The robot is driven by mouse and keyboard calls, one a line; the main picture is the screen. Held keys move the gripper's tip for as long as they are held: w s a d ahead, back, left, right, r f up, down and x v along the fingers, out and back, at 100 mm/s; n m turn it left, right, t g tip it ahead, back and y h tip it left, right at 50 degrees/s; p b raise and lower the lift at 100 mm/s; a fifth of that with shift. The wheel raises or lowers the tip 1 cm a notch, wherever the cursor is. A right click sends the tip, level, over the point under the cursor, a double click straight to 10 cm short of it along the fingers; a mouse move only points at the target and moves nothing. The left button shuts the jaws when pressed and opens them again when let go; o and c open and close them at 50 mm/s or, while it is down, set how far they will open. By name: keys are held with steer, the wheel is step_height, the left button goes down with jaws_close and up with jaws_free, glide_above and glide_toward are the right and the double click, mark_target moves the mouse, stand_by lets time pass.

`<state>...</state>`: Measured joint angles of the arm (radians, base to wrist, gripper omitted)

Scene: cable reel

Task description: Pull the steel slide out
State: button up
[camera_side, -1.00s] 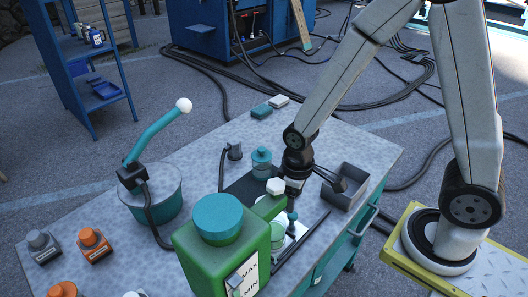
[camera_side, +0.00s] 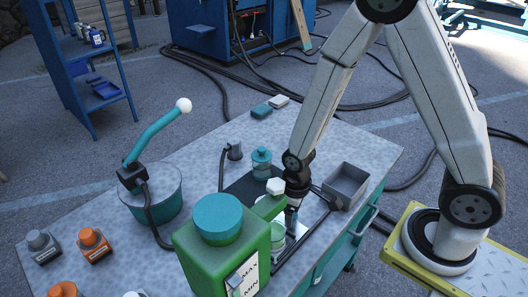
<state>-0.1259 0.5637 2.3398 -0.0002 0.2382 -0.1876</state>
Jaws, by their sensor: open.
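My gripper (camera_side: 292,222) points down over a pale plate (camera_side: 312,212) near the front right of the table, just behind the green canister (camera_side: 222,258). Its jaws are open, but its fingertips are small and partly hidden, so I cannot tell whether they touch anything. I cannot make out the steel slide for certain; the canister and my wrist cover part of that area. A dark bar (camera_side: 300,246) runs along the right edge of the pale plate.
A grey open box (camera_side: 345,186) stands right of my wrist. A teal-lidded jar (camera_side: 261,164) stands behind it. The table's back left is clear.

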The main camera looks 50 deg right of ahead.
steer(key=shift+c, duration=0.2)
jaws_close()
stand_by(1.1)
